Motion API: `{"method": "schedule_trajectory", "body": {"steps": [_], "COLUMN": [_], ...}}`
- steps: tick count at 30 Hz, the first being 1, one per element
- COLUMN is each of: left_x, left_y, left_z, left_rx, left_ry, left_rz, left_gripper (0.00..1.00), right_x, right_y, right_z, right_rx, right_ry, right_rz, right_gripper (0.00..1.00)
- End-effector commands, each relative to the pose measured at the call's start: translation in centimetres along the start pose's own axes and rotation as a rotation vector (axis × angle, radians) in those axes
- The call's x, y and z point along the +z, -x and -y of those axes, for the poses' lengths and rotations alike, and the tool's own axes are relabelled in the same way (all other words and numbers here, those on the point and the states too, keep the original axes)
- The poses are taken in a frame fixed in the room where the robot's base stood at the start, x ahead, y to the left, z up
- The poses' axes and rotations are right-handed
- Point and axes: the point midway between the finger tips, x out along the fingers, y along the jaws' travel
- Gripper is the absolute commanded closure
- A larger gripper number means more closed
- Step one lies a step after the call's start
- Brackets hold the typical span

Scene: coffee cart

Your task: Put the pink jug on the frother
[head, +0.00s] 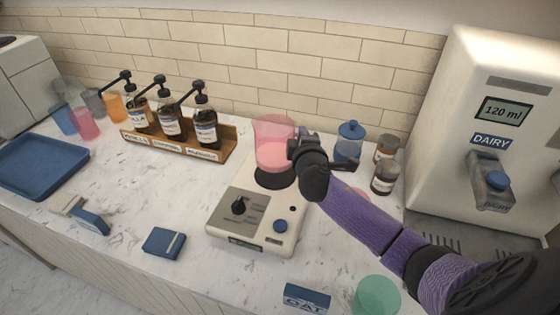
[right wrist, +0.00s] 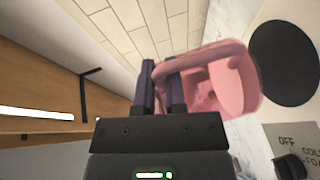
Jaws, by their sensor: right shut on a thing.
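The pink jug (head: 273,140) is translucent and looks upright in the head view, at the back of the frother (head: 232,222). The frother is a white box with a knob and a round black plate (head: 277,180). The jug's base overlaps the plate's far part in the picture; I cannot tell whether it touches. My right gripper (head: 298,150) is shut on the jug's handle side, right of the jug. The right wrist view shows the jug (right wrist: 232,88) at the fingers (right wrist: 162,85), with the black plate (right wrist: 287,62) beside it. My left gripper is not in view.
A wooden rack (head: 190,150) of pump bottles stands left of the frother. A blue-lidded jar (head: 349,145) and brown jars (head: 385,177) stand to the right, before the dairy dispenser (head: 490,130). A green cup (head: 376,296) and blue blocks (head: 164,243) are in front.

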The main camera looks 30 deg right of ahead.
Motion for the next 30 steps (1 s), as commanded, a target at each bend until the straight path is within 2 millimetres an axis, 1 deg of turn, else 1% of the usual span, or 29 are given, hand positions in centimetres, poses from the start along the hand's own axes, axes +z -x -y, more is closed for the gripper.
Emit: {"method": "schedule_trajectory", "body": {"steps": [1,4,7,9,14,18,19,20,21,24,30], "left_x": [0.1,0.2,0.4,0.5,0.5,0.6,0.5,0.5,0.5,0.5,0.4], "left_y": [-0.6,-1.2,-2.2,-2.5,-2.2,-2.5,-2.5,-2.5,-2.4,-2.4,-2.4], "left_z": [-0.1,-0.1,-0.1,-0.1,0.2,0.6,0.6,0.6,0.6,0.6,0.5], "left_rx": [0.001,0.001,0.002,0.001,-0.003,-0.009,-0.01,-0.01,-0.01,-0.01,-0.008], "left_ry": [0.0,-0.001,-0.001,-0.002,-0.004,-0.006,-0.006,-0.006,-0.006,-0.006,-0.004], "left_rz": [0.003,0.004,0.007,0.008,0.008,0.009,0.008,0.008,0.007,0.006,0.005], "left_gripper": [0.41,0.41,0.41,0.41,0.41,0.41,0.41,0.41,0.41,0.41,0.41], "right_x": [0.1,0.2,0.5,0.6,0.5,0.6,0.6,0.6,0.6,0.6,0.6], "right_y": [-0.2,-0.4,-0.7,-0.8,-0.8,-0.8,-0.8,-0.8,-0.8,-0.8,-0.8], "right_z": [0.9,2.2,4.2,5.0,4.6,5.0,5.1,5.0,5.0,4.9,4.9], "right_rx": [0.001,0.001,0.001,0.001,0.003,0.003,0.001,0.001,0.001,0.001,0.001], "right_ry": [-0.002,-0.002,0.0,-0.001,-0.002,-0.002,-0.001,-0.001,-0.001,-0.001,-0.001], "right_rz": [0.0,-0.001,0.0,-0.002,-0.002,-0.002,-0.001,-0.001,-0.001,-0.001,-0.001], "right_gripper": [1.0,1.0,1.0,1.0,1.0,1.0,0.85,0.78,0.7,0.51,0.51]}}
